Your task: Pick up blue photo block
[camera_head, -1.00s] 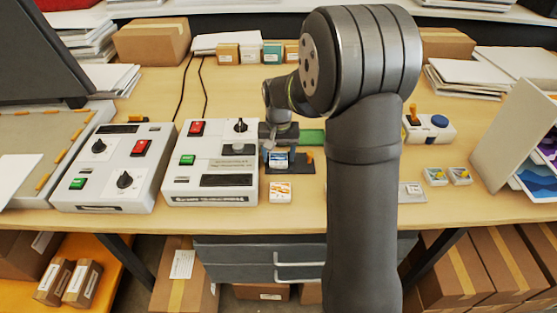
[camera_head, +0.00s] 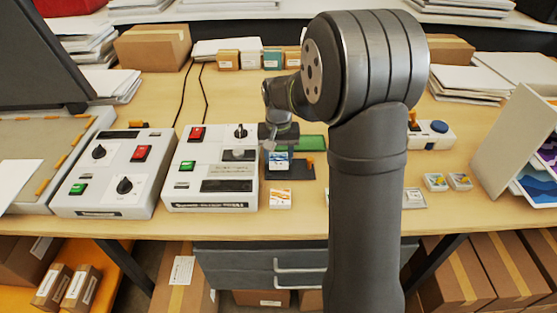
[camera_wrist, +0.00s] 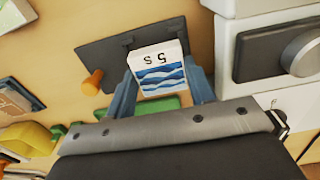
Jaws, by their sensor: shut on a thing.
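The blue photo block (camera_wrist: 160,70) is a white block with blue wave bands and the mark "5 S" on its face. My gripper (camera_wrist: 163,85) is shut on it, with one finger on each side. In the head view the block (camera_head: 280,160) hangs under my gripper (camera_head: 280,150), over the dark plate (camera_head: 283,172). The dark plate with an orange knob (camera_wrist: 93,82) also shows behind the block in the wrist view. The block appears clear of the plate, but the gap is hard to judge.
A white laminator (camera_head: 212,172) with red and green switches stands just left of the block. An orange-picture block (camera_head: 280,199) lies in front of the plate. A green piece (camera_head: 313,142) lies behind it. Two small blocks (camera_head: 447,181) sit at the right.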

